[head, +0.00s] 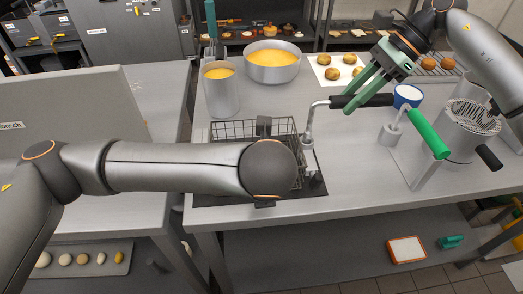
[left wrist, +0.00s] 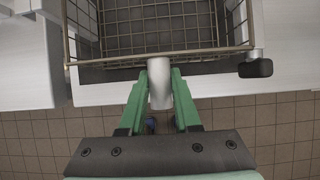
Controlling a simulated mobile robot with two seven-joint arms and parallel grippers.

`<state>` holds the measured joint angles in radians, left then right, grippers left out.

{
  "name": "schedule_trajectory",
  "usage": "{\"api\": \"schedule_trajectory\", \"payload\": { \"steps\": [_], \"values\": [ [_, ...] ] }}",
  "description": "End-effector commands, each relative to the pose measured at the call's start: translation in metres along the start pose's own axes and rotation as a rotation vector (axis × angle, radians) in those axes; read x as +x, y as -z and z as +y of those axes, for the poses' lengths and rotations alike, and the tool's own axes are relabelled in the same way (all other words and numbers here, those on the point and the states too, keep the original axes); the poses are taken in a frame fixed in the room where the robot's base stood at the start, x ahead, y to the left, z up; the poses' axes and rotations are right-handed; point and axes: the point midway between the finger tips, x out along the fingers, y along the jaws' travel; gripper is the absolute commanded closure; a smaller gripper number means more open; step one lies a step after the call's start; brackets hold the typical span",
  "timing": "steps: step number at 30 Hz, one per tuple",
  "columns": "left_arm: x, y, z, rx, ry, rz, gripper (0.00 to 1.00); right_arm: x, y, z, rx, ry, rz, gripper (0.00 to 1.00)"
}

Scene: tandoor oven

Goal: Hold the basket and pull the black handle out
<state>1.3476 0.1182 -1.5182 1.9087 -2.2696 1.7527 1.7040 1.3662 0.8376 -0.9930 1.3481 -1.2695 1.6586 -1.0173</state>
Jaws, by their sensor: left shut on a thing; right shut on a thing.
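The wire basket (head: 228,128) sits at the front of the metal counter, partly hidden by my left arm. In the left wrist view my left gripper (left wrist: 160,68) is shut on a pale grey grip (left wrist: 161,92) at the basket's near rim (left wrist: 115,61). That gripper is hidden in the head view. The black handle (head: 379,100) lies roughly level at the top of a bent metal rod (head: 309,122) right of the basket. My right gripper (head: 349,104) reaches down from the upper right with its fingers shut on the black handle.
A green-handled crank (head: 428,135) and a slotted round drum (head: 470,128) stand to the right. A small blue-rimmed cup (head: 408,95) is close to my right gripper. Pots of yellow food (head: 273,65) stand behind the basket. The counter's front right is bare.

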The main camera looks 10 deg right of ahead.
Motion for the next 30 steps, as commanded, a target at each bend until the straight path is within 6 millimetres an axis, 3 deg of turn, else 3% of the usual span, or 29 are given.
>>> {"api": "schedule_trajectory", "payload": {
  "steps": [30],
  "values": [
    [0.001, -0.001, 0.001, -0.003, -0.004, -0.001, 1.0, -0.035, -0.024, 0.0, -0.001, 0.001, 0.0, 1.0]
  ]
}}
